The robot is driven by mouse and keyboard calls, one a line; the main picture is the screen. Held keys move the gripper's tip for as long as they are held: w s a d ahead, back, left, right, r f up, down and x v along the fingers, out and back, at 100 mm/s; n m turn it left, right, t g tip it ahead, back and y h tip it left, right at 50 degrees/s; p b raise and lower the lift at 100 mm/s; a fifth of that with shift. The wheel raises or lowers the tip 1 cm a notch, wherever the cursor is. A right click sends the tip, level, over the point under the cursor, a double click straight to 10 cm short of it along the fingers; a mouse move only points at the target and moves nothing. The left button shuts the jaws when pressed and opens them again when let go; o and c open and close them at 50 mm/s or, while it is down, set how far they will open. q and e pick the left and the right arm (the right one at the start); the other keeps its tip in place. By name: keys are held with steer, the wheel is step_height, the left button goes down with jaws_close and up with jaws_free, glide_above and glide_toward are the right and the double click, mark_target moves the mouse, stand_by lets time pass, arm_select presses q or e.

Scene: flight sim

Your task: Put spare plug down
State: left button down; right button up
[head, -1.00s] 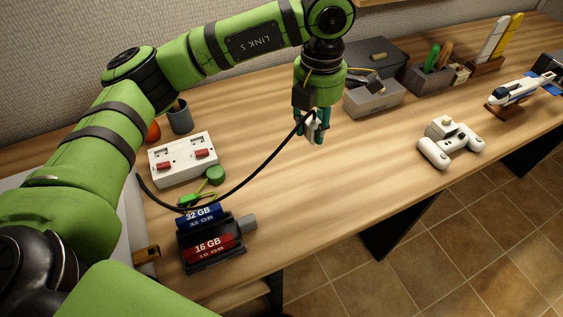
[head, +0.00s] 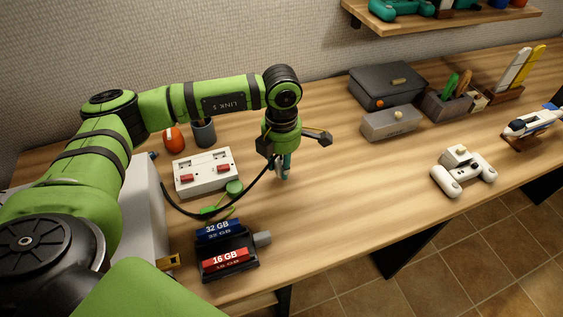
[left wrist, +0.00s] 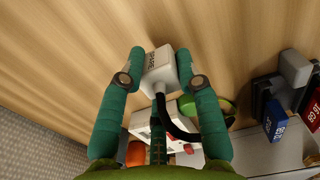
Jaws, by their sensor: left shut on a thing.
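The spare plug (left wrist: 157,60) is a white block with a black cable (left wrist: 166,112) running from its back. In the left wrist view it sits between the teal fingers of my left gripper (left wrist: 159,70), which is shut on it. In the head view my left gripper (head: 284,172) points down close over the bare wood, right of the white switch box (head: 205,174). There the fingers mostly hide the plug, and I cannot tell whether it touches the table. The cable loops left in front of the switch box. My right gripper is not in view.
A black holder with 32 GB (head: 219,230) and 16 GB (head: 226,259) blocks stands at the front left. A green cord (head: 234,188) lies by the switch box. A grey box (head: 391,124) and a white controller (head: 463,172) stand right. The middle of the table (head: 350,190) is clear.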

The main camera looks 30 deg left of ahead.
arm_select(q)
steer(key=shift+f, duration=0.7)
steer(key=shift+f+b, duration=0.6)
steer(key=c, duration=0.9)
jaws_free()
steer(key=shift+r, duration=0.1)
